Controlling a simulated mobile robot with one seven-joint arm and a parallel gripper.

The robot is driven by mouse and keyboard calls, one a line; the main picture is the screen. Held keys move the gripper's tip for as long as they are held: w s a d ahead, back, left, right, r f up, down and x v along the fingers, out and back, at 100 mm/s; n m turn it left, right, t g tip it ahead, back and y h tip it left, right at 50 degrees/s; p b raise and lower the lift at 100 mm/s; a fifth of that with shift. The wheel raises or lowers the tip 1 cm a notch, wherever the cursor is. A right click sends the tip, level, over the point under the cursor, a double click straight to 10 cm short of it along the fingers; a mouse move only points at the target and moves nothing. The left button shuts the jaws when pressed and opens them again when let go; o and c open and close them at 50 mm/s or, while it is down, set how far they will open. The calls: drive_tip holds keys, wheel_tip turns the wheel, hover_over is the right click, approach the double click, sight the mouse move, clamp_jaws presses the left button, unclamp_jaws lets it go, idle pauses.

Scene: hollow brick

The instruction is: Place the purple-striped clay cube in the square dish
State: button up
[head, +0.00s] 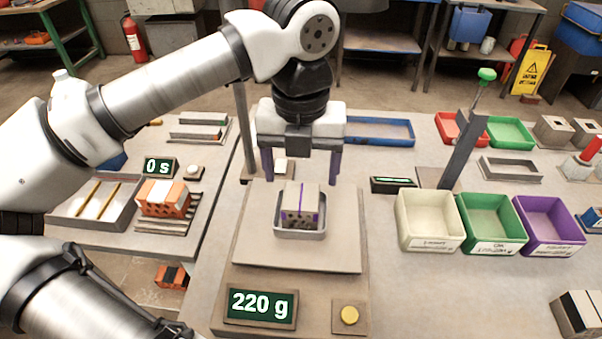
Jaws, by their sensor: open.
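The clay cube (300,203), grey with a purple stripe and dark holes in its front, sits in the square dish (300,233). The dish is a shallow grey tray on the plate of a scale (250,255), whose display (261,304) reads 220 g. My gripper (301,178) is open above and behind the cube, its two purple fingers apart, one on each side. I see no finger touching the cube. The cube's lower part is hidden by the dish's front wall.
Cream (430,249), green (491,248) and purple bins (550,246) stand right of the scale. A dark post (462,150) rises behind them. An orange hollow brick (163,198) sits on a rack at left, beside a tray (75,217) and a 0 s display (158,167).

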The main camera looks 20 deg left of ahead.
sight(301, 196)
wheel_tip(301, 196, up, 7)
drive_tip(key=p, duration=0.3)
